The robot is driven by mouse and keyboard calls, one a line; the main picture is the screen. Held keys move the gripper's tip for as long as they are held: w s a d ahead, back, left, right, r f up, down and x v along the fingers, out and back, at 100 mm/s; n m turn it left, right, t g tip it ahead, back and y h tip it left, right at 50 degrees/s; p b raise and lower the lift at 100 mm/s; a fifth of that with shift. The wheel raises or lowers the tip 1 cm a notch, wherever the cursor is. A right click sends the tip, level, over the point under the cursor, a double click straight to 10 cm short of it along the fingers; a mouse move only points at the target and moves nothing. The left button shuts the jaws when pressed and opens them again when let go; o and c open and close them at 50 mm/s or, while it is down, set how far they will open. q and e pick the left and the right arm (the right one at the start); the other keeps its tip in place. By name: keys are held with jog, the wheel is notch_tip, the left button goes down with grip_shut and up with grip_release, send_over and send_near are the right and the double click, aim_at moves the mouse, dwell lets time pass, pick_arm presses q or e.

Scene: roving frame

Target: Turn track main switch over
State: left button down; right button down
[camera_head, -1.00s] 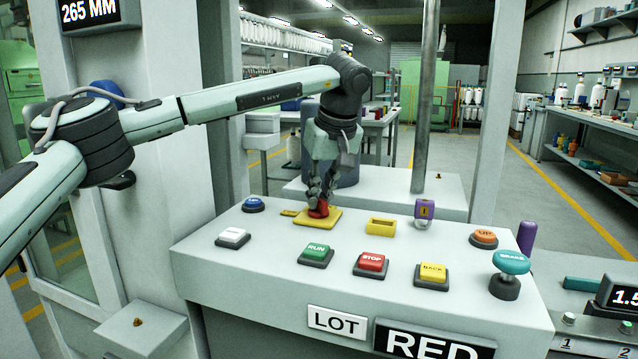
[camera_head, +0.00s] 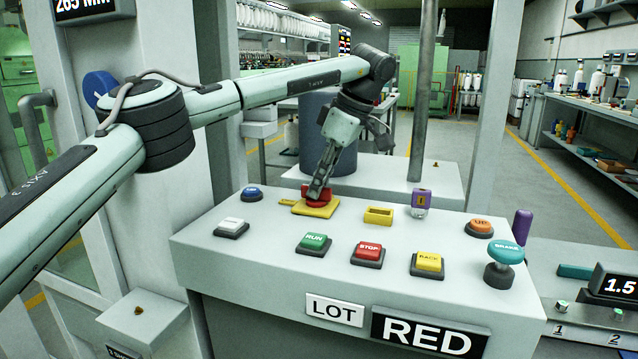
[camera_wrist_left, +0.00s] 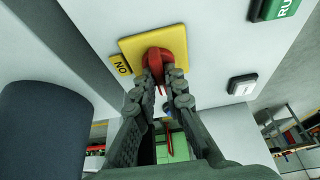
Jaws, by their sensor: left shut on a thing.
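The main switch is a red rotary knob (camera_head: 322,199) on a square yellow plate (camera_head: 318,211) at the back of the grey console. In the left wrist view the red knob (camera_wrist_left: 168,56) stands on the yellow plate (camera_wrist_left: 133,45), with a yellow ON tab (camera_wrist_left: 122,67) at the plate's edge. My left gripper (camera_head: 317,190) comes down on the knob from above, tilted. In the left wrist view its fingers (camera_wrist_left: 165,79) close around the knob's grip, which they partly hide. The knob's exact pointing is hard to read. My right gripper is out of view.
A purple padlock (camera_head: 420,202) and a yellow block (camera_head: 379,215) stand right of the switch. Green RUN (camera_head: 314,241), red STOP (camera_head: 368,250) and yellow BACK (camera_head: 429,261) buttons line the front. A blue button (camera_head: 252,193) is close on the left, and a dark cylinder (camera_head: 327,135) stands behind.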

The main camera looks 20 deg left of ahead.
pick_arm(q)
jog(key=shift+n, duration=0.3)
jog(key=c, duration=1.6)
grip_release()
jog(key=v, duration=1.2)
jog(key=shift+w, duration=0.15)
